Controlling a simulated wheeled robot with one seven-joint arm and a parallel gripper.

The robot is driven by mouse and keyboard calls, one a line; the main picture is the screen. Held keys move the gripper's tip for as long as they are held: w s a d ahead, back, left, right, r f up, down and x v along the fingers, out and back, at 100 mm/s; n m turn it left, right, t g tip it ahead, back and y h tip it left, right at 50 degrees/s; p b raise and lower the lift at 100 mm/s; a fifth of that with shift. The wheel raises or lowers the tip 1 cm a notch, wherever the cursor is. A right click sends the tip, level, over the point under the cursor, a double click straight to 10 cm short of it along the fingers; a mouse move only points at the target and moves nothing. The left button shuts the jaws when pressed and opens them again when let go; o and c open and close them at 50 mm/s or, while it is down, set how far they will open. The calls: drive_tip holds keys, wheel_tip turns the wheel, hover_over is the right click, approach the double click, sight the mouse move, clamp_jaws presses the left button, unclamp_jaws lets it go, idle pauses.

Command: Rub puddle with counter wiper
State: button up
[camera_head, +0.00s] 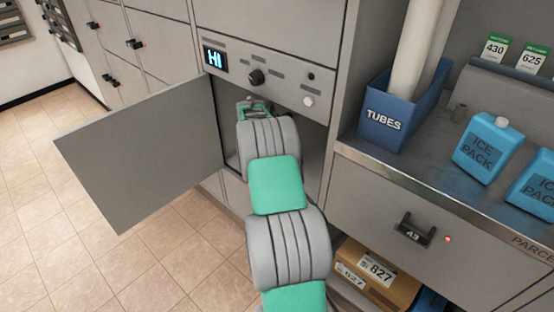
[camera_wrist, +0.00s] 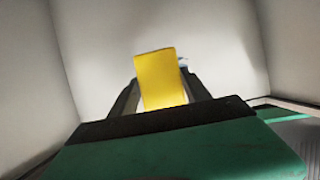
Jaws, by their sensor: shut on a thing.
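My gripper (camera_wrist: 159,88) is shut on a yellow block-like thing, which I take to be the counter wiper (camera_wrist: 158,75); it stands up between the two dark fingers in the wrist view. In the head view my arm reaches into an open compartment (camera_head: 313,150), and the wiper is hidden there. Plain pale walls surround the gripper in the wrist view. A small bluish-dark bit (camera_wrist: 184,62) shows just behind the wiper's right edge; I cannot tell what it is. I cannot make out a puddle in either view.
The compartment's grey door (camera_head: 140,150) stands open to the left. A panel with a lit "HI" display (camera_head: 215,59) and a knob is above the opening. On the right counter stand a blue tubes box (camera_head: 392,115) and ice packs (camera_head: 486,150). A parcel (camera_head: 375,275) sits below.

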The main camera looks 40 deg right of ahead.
drive_tip(key=shift+w+d+f, duration=0.15)
drive_tip(key=shift+d+f, duration=0.2)
drive_tip(key=shift+d, duration=0.15)
wheel_tip(320, 180, down, 6)
drive_tip(key=b, duration=0.8)
drive_tip(key=shift+r, duration=0.1)
drive_tip(key=shift+f, duration=1)
drive_tip(key=shift+r, duration=0.1)
